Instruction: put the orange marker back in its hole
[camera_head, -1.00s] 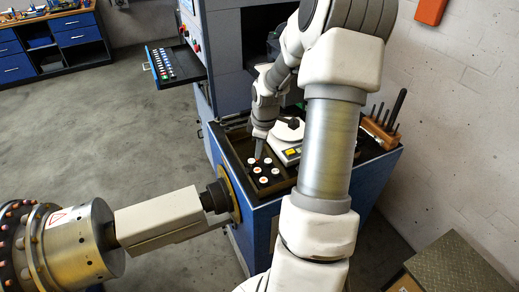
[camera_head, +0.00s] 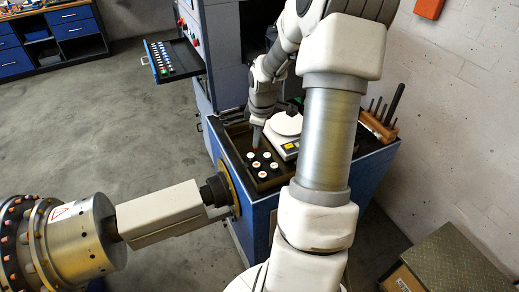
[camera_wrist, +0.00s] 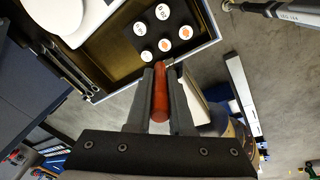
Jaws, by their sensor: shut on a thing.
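My gripper (camera_wrist: 159,98) is shut on the orange marker (camera_wrist: 160,96), a red-orange rod that lies lengthwise between the two dark fingers in the wrist view. In the head view my gripper (camera_head: 257,143) points down over the tray, close behind the weights. The marker is too small to make out clearly there. A black block (camera_wrist: 148,40) with several white-topped weights (camera_wrist: 165,46) sits in the tray just beyond the fingertips in the wrist view. I cannot pick out the marker's hole in either view.
A white scale (camera_head: 287,125) stands in the tray beside the weights. A wooden rack (camera_head: 378,128) with several dark-handled tools stands at the right edge of the blue cabinet (camera_head: 375,168). Wrenches (camera_wrist: 68,60) lie in the tray.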

